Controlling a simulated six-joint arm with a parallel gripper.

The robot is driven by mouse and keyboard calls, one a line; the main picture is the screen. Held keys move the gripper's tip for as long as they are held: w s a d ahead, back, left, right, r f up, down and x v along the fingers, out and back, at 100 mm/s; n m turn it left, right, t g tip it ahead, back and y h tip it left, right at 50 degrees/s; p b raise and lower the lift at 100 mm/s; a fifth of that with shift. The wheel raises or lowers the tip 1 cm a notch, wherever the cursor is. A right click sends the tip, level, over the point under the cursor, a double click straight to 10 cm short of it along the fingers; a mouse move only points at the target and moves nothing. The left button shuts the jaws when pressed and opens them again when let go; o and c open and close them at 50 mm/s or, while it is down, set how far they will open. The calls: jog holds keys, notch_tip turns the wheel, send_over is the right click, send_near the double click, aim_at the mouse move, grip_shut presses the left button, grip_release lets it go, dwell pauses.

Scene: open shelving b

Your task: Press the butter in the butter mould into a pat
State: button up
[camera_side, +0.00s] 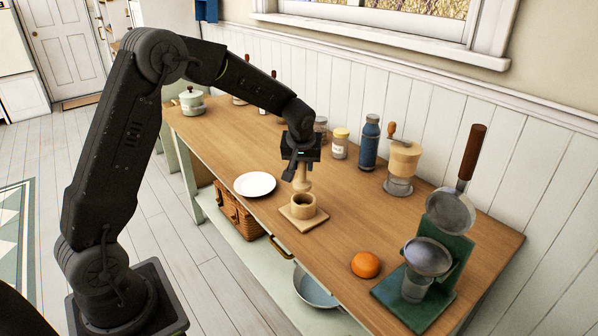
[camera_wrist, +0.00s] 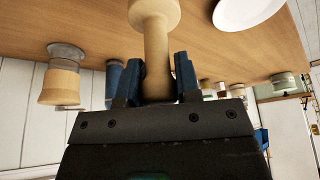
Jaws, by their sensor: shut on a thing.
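The pale wooden butter mould (camera_side: 303,207) is a round cup on a square wooden base near the front edge of the worktop. My gripper (camera_side: 298,166) points down above it, shut on the handle of a wooden plunger (camera_side: 302,184). The plunger's wide lower end is close over the mould's opening; I cannot tell whether it touches the rim. In the wrist view, my gripper's blue fingers (camera_wrist: 157,82) clasp the plunger's stem (camera_wrist: 156,48), and its wide end reaches the top edge. I cannot make out the butter inside the mould.
A white plate (camera_side: 255,184) lies left of the mould. An orange (camera_side: 365,264) and a green stand with metal cups (camera_side: 440,262) are to the right. A grinder (camera_side: 402,165), blue bottle (camera_side: 369,145) and jar (camera_side: 340,145) stand by the wall.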

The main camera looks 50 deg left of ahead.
aim_at(304, 182)
jog(key=shift+w+a+f, duration=0.15)
jog(key=shift+w+f, duration=0.05)
jog(key=shift+w, duration=0.2)
jog(key=shift+f, duration=3.2)
jog(key=o, duration=0.4)
grip_shut()
jog(key=shift+f, duration=0.7)
jog(key=shift+s+f, duration=0.2)
jog(key=shift+f, duration=0.05)
